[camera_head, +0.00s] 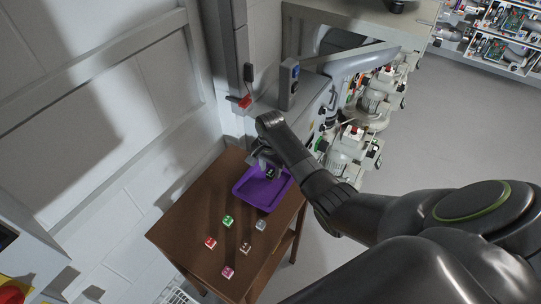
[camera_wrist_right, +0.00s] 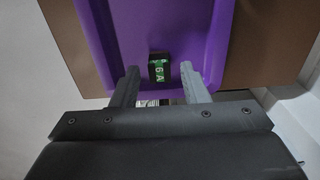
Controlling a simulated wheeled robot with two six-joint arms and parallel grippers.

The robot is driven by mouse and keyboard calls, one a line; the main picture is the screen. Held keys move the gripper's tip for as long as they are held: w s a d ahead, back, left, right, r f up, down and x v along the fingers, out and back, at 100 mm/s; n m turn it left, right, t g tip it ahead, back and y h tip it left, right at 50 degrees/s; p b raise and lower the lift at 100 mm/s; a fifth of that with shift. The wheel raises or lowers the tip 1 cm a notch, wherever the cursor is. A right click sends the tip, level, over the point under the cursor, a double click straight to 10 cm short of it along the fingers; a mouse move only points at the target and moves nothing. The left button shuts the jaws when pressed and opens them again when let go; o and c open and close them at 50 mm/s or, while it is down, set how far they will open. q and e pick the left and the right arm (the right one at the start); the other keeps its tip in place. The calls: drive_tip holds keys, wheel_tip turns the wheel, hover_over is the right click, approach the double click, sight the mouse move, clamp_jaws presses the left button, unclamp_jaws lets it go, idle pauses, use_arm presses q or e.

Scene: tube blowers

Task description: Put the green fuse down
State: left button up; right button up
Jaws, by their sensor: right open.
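A fuse with a green label (camera_wrist_right: 159,71) shows in the right wrist view, over the purple tray (camera_wrist_right: 210,35). My right gripper (camera_wrist_right: 160,80) is open, with one finger on each side of this fuse and gaps between. In the head view my right gripper (camera_head: 266,166) is at the back part of the purple tray (camera_head: 246,201), with the dark fuse (camera_head: 271,174) partly hidden beside it. I cannot tell for certain whether the fuse rests on the tray floor. Another green fuse (camera_head: 228,221) lies on the table in front of the tray. My left gripper is out of view.
The brown wooden table (camera_head: 185,232) also holds a red fuse (camera_head: 210,243), a brownish fuse (camera_head: 245,249), a pink fuse (camera_head: 228,272) and a grey fuse (camera_head: 261,225). A wall stands left; machinery (camera_head: 355,140) stands right of the table.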

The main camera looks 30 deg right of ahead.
sight(271, 172)
wheel_tip(271, 172, up, 11)
drive_tip(key=b, duration=0.1)
drive_tip(key=shift+f, duration=0.15)
idle(0.4)
